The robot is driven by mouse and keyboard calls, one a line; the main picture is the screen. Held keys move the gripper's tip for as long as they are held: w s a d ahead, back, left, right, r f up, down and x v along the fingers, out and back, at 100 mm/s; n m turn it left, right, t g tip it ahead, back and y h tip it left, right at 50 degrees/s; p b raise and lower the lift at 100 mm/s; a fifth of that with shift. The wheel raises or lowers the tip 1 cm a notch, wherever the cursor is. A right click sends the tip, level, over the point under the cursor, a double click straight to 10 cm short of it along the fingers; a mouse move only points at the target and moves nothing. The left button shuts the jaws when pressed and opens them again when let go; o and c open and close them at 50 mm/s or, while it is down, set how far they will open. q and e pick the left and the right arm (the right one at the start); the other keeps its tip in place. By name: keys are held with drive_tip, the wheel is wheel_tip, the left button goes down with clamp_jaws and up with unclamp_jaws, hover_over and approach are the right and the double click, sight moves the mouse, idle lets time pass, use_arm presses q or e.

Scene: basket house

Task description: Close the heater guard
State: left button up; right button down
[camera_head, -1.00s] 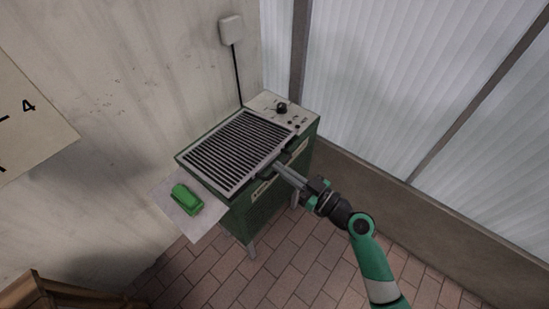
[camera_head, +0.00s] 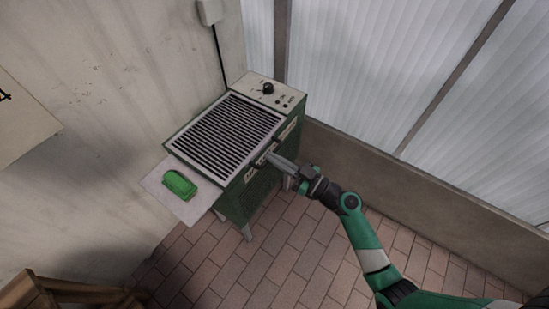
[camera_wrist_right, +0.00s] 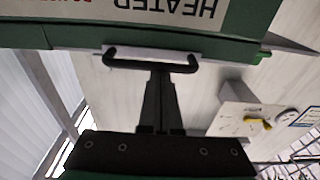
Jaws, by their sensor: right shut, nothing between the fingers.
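The heater (camera_head: 262,183) is a green box on legs. Its guard (camera_head: 178,138) is a pale-framed grille with dark slats, lying about flat over the top. A black handle (camera_wrist_right: 118,62) at the guard's front edge shows in the right wrist view. My right gripper (camera_head: 270,158) is shut and empty at this front edge. In the wrist view its fingertips (camera_wrist_right: 160,72) are at the middle of the handle; I cannot tell whether they press on it. Whether a small gap remains under the guard is unclear. My left gripper is out of view.
A side shelf (camera_head: 193,212) with a green object (camera_head: 179,184) is on the heater's left. A control panel with a dark knob (camera_head: 268,89) is at the back right. Walls stand behind and right. The tiled floor (camera_head: 290,255) in front is clear.

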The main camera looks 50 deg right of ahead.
drive_tip(key=s+d+f, duration=0.1)
drive_tip(key=s+f, duration=0.2)
drive_tip(key=s, duration=0.4)
drive_tip(key=shift+f, duration=0.35)
drive_tip(key=shift+s, duration=0.1)
